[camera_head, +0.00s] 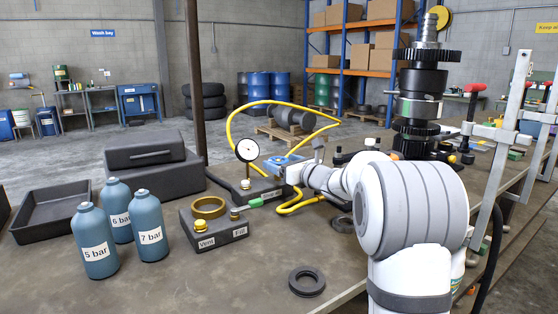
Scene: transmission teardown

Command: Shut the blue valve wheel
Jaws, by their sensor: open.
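A small blue part (283,161), which looks like the blue valve wheel, shows on the dark block behind the pressure gauge (247,150). My white arm reaches from the right foreground toward it. My gripper (283,174) is at the far end of the arm, close beside the blue part, and is open. The wrist partly hides the block and the wheel. I cannot tell whether the fingers touch the wheel or are around it.
A yellow hose (229,130) loops up and around the gauge block. In front stands a dark block (215,233) with a brass ring. Blue bottles (95,245) stand at left by a black tray (55,210). A gear stack (421,85) rises at right. A black ring (307,282) lies near the front edge.

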